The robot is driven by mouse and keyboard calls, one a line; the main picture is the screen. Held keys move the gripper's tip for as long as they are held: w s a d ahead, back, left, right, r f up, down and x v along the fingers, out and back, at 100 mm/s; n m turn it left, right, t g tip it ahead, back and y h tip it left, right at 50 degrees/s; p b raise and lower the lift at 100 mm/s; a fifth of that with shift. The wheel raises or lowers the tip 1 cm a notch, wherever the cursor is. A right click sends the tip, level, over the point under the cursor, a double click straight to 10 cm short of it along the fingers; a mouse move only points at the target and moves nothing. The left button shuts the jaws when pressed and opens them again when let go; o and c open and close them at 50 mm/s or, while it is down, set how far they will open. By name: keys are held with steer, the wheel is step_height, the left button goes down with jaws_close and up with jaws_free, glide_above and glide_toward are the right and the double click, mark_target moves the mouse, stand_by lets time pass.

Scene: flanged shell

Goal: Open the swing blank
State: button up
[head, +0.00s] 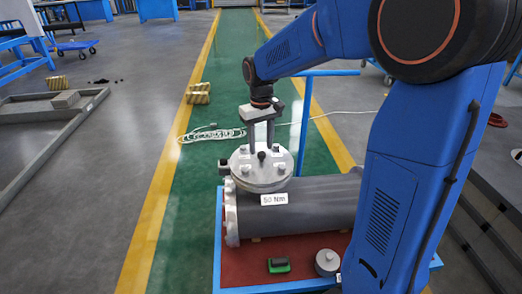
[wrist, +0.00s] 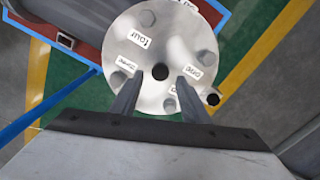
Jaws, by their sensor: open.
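The swing blank (head: 243,178) is a round grey metal disc lying flat on top of a grey cylindrical shell (head: 310,208). Several bolts with small white tags stand around its rim. In the wrist view the blank (wrist: 150,28) fills the upper middle, with a dark round knob (wrist: 160,72) at its centre. My gripper (head: 262,150) points down over the blank. In the wrist view my gripper (wrist: 160,79) has its two fingers apart, one either side of the knob. I cannot tell if they touch anything. A dark stub (wrist: 213,98) sticks out at the blank's edge.
The shell rests on a red-topped blue cart (head: 250,268) with a blue handle. A green-and-black item (head: 278,265) and a grey round part (head: 327,262) lie on it. A coiled white cable (head: 215,134) and a yellow block (head: 198,93) are on the floor beyond.

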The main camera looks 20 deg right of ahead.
mark_target(261, 152)
steer(key=shift+f, duration=1.5)
jaws_close()
steer(key=shift+w, duration=0.15)
